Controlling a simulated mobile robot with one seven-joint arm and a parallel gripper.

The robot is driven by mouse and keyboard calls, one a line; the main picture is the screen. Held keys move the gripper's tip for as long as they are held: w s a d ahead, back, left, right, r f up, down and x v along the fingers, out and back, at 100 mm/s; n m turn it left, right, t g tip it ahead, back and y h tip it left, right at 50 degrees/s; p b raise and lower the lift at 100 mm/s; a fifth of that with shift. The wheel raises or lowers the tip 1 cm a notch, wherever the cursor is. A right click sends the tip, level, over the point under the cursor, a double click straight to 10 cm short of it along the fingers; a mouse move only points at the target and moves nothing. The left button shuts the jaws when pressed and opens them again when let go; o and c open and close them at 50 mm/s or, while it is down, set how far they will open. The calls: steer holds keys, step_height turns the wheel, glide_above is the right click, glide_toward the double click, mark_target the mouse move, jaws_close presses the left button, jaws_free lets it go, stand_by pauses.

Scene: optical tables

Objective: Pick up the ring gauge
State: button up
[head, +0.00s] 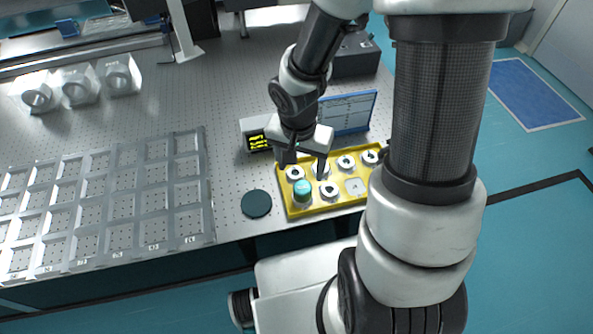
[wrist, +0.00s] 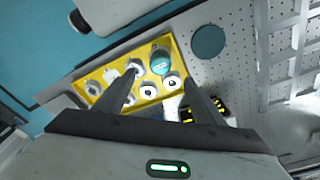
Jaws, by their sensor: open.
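Several silver ring-shaped pieces with dark bores sit in a yellow tray (head: 285,203); I cannot tell which the task calls the ring gauge. In the head view, one ring (head: 295,173) is at the tray's back left, one ring (head: 346,162) is further right, and one ring (head: 329,190) is in the front row. My gripper (head: 304,164) is open above the left part of the tray, with nothing between its fingers. In the wrist view, my gripper (wrist: 158,78) spans a ring (wrist: 149,92) seen below it; its left finger hides part of the tray.
A teal-topped cylinder (head: 302,189) stands in the tray's front left, close to the rings. A dark round disc (head: 256,204) lies left of the tray. A small display box (head: 257,138) and a blue-framed panel (head: 347,112) stand behind. A compartment rack (head: 105,200) fills the left.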

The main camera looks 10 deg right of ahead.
steer(key=b, duration=0.2)
glide_above(302, 187)
steer(key=s, duration=0.1)
steer(key=f, duration=0.7)
steer(key=shift+s+a+f, duration=0.15)
steer(key=shift+a+f, duration=0.05)
steer(key=shift+a, duration=0.05)
steer(key=shift+w+d+f+b, duration=0.15)
steer(key=shift+w+f, duration=0.1)
steer(key=shift+f, duration=0.75)
steer(key=shift+w+d+f+b, duration=0.1)
steer(key=shift+w+f+b, duration=0.1)
steer(key=shift+f, duration=0.85)
steer(key=shift+w+d+f+b, duration=0.15)
steer(key=shift+w+f, duration=0.1)
steer(key=shift+f, duration=0.75)
steer(key=c, duration=1.4)
